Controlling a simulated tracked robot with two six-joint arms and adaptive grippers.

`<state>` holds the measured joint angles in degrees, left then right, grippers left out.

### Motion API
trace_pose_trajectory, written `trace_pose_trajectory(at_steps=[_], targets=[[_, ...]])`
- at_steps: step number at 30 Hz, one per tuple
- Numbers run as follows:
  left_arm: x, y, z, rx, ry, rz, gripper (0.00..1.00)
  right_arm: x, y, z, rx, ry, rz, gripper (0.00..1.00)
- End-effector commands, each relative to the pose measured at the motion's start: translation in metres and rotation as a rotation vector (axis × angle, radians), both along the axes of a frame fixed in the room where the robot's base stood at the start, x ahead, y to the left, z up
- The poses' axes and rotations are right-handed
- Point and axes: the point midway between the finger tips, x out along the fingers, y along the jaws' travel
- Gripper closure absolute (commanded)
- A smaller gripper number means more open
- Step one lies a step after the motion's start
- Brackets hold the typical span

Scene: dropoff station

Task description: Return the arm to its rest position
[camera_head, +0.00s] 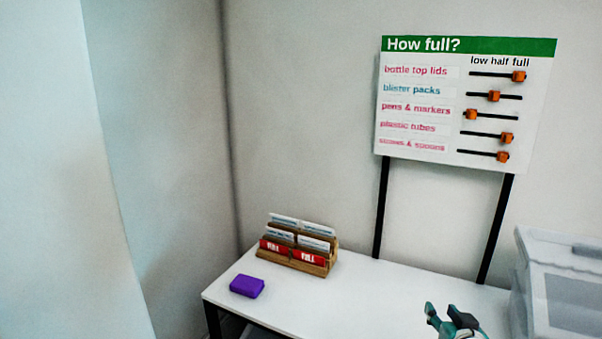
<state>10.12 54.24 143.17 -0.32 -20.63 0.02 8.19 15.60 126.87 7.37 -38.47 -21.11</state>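My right gripper (446,314) shows at the bottom edge, right of centre, with teal and dark fingers. Its two fingers stand apart with a gap between them, and I see nothing held there. It is in front of the white table's right part; I cannot tell how far above it. Most of the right arm is below the picture. My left gripper and arm are not in view.
The white table (370,290) carries a purple block (247,286) and a wooden card holder (293,262) at left. A "How full?" board (420,115) with orange sliders stands behind on black posts. Grey bins (565,285) stand at right. The table's middle is clear.

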Motion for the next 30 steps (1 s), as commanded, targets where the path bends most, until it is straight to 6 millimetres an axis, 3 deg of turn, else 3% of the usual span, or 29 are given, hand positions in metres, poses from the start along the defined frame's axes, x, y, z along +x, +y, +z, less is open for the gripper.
trace_pose_trajectory(at_steps=[1, 6, 8, 12, 15, 18, 21, 25, 30], targets=[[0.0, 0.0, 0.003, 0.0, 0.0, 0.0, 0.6, -0.006, 0.017, -0.04, 0.035, 0.092, 0.032, 0.6], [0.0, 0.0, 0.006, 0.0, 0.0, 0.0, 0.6, -0.048, 0.067, -0.153, 0.156, 0.381, 0.118, 0.6], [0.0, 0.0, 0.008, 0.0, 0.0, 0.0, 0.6, -0.071, 0.085, -0.19, 0.199, 0.489, 0.142, 0.6], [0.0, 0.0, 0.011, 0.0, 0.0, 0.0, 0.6, -0.139, 0.125, -0.261, 0.295, 0.743, 0.188, 0.6], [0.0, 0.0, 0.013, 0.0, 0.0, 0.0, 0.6, -0.19, 0.148, -0.296, 0.353, 0.91, 0.211, 0.6], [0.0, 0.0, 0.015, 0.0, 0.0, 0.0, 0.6, -0.234, 0.165, -0.318, 0.398, 1.044, 0.223, 0.6], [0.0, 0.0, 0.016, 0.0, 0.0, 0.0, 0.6, -0.265, 0.176, -0.329, 0.425, 1.133, 0.229, 0.6], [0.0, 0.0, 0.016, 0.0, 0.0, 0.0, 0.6, -0.283, 0.182, -0.334, 0.441, 1.185, 0.231, 0.6], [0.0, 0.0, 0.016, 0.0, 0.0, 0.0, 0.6, -0.284, 0.182, -0.334, 0.443, 1.19, 0.23, 0.6]])
